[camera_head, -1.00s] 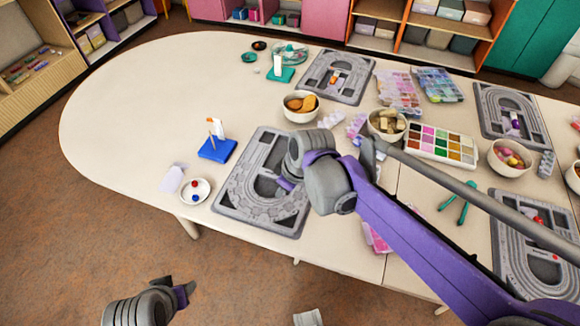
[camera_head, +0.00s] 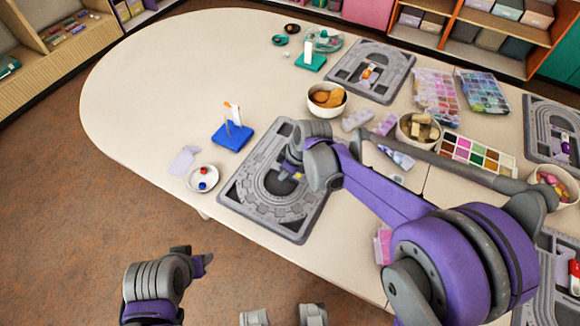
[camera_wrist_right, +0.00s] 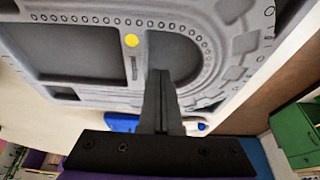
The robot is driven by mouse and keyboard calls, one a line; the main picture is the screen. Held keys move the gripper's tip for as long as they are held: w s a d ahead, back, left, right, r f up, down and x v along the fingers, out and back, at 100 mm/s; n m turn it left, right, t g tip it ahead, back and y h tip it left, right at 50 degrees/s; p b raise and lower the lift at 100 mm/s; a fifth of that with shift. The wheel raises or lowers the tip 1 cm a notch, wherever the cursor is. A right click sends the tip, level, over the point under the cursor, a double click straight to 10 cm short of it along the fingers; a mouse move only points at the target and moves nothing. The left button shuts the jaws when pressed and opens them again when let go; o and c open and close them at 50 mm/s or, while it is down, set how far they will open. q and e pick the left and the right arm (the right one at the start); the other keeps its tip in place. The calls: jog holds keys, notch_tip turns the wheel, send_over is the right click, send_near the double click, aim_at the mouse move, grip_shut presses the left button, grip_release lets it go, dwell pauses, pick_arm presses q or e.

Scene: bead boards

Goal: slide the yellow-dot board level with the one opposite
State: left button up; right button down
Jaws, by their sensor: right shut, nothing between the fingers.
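The grey yellow-dot board (camera_head: 236,190) lies flat near the table's front edge, left of centre. Its yellow dot shows beside a recess in the right wrist view (camera_wrist_right: 132,40). My right gripper (camera_head: 289,172) is shut and empty, low over the board's inner part. In the right wrist view its fingertips (camera_wrist_right: 161,73) overlap the recess beside the dot; whether they touch the board is unclear. The opposite grey board (camera_head: 341,82) lies farther back, offset to the right in the picture. My left gripper (camera_head: 203,263) is off the table's front; its jaw state is unclear.
A blue stand (camera_head: 231,137) and a white dish (camera_head: 203,179) with beads stand left of the near board. A bowl (camera_head: 326,100) of orange pieces stands between the boards. Another bowl (camera_head: 419,131) and a paint palette (camera_head: 478,154) are to the right. The far left table is clear.

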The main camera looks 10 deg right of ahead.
aim_at(312, 194)
jog(key=shift+x, duration=1.1)
jog(key=s+d, duration=0.2)
jog(key=d, duration=0.1)
jog(key=shift+r, duration=0.2)
jog(key=shift+s+d, duration=0.2)
jog(key=s+d, duration=0.1)
jog(key=d, duration=0.1)
jog(key=s+d, duration=0.3)
jog(key=shift+d, duration=0.3)
jog(key=shift+a, duration=0.15)
